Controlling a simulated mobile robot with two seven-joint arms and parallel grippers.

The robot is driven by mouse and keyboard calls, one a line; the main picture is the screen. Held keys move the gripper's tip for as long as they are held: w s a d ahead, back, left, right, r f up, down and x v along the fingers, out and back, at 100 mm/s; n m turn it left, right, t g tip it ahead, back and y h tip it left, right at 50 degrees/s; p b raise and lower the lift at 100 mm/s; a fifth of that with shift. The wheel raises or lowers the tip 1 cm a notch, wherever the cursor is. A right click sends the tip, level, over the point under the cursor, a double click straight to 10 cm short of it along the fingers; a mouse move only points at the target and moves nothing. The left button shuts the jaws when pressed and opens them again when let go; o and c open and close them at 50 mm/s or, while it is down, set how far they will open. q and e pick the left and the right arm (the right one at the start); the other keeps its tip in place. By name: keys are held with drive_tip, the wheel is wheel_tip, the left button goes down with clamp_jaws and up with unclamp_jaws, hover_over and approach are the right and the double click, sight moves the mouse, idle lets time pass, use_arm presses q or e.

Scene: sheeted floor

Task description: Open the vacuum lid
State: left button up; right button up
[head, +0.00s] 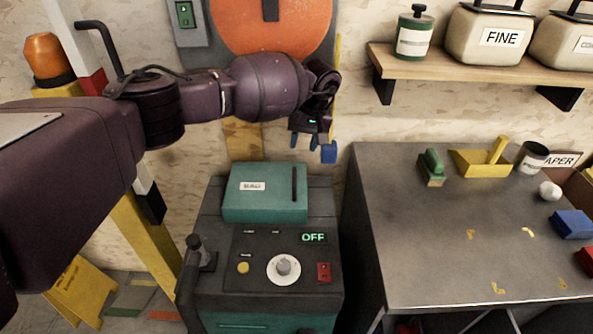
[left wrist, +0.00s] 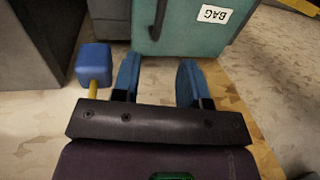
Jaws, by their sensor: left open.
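The vacuum is a dark grey machine (head: 212,300) with a teal lid (head: 262,208) on top. The lid is shut and has a white label and a dark bar-shaped handle (head: 294,184) near its right side. In the left wrist view the lid (left wrist: 180,30), marked BAG upside down, and its dark handle (left wrist: 159,18) lie beyond the fingers. My left gripper (head: 304,142) is open and empty, above and behind the lid's right part, apart from it. Its blue fingers also show in the left wrist view (left wrist: 159,78). My right gripper is not in view.
A blue block (head: 328,152) on a yellow stem is close to the right of my left gripper. A grey workbench (head: 430,230) with tools stands right of the vacuum. A shelf (head: 480,58) with canisters hangs above it. A yellow post (head: 140,235) stands left.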

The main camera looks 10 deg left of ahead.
sight(295, 174)
use_arm(q)
drive_tip(key=f, duration=0.3)
drive_tip(key=a+f, duration=0.1)
drive_tip(key=f, duration=0.2)
drive_tip(key=a+f, duration=0.1)
drive_tip(key=f, duration=0.3)
drive_tip(key=shift+s, duration=0.25)
clamp_jaws()
